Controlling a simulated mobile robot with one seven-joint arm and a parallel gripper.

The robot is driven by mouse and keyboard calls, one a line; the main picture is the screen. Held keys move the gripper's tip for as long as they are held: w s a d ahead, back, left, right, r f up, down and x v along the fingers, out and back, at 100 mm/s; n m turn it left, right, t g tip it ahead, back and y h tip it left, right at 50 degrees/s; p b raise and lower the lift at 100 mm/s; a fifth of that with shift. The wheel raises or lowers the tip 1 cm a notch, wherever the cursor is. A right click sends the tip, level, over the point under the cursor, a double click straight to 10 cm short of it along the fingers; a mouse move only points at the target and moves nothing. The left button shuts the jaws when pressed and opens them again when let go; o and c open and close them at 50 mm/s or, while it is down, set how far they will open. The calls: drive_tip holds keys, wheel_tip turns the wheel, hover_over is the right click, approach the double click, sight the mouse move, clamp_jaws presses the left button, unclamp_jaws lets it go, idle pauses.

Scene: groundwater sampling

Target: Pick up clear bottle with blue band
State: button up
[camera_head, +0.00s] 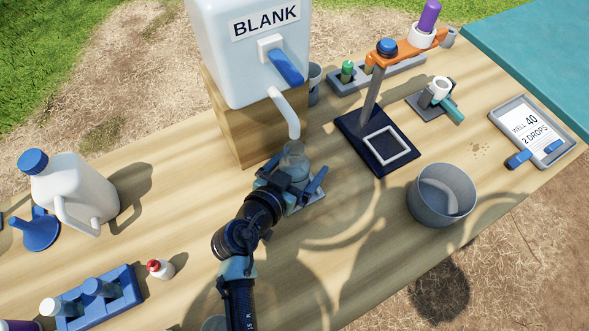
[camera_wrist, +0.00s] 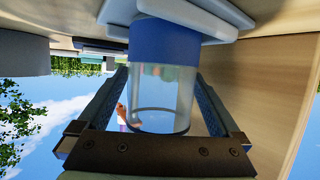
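The clear bottle with a blue band (camera_head: 294,158) stands upright on a small pale base (camera_head: 313,194), under the spout of the white BLANK container (camera_head: 235,70). In the wrist view, which is upside down, the clear bottle (camera_wrist: 160,95) fills the middle, with its blue band (camera_wrist: 163,42) next to the pale base. My gripper (camera_head: 297,172) is at the bottle, with one finger on each side. The fingers of my gripper (camera_wrist: 161,75) look spread, with narrow gaps beside the glass. Contact at the tips is hard to judge. My gripper hides the bottle's lower part in the head view.
The container's spout (camera_head: 286,112) hangs close above the bottle, and its wooden stand (camera_head: 236,135) is just behind left. A dark stand with an orange arm (camera_head: 408,48) and a grey bucket (camera_head: 441,194) are to the right. A white jug (camera_head: 75,190) stands left.

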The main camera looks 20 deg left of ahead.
sight(301, 155)
drive_tip(key=c, duration=1.4)
drive_tip(key=shift+o, duration=0.2)
drive_tip(key=shift+r, duration=0.1)
drive_tip(key=shift+r, duration=0.5)
wheel_tip(301, 155, up, 3)
drive_tip(key=shift+f+p, duration=0.1)
drive_tip(key=shift+p, duration=0.2)
drive_tip(key=s+d, duration=0.3)
drive_tip(key=d, duration=0.1)
drive_tip(key=s+d, duration=0.4)
drive_tip(key=d, duration=0.1)
drive_tip(key=s+d, duration=0.3)
drive_tip(key=d, duration=0.1)
drive_tip(key=shift+s+d+f+b, duration=0.25)
drive_tip(key=shift+s+b, duration=0.05)
drive_tip(key=shift+b, duration=0.1)
drive_tip(key=shift+s+d+r, duration=0.15)
drive_tip(key=shift+s+d, duration=0.05)
wheel_tip(301, 155, up, 6)
drive_tip(key=p, duration=0.5)
drive_tip(key=shift+d+p, duration=0.1)
drive_tip(key=shift+p, duration=0.3)
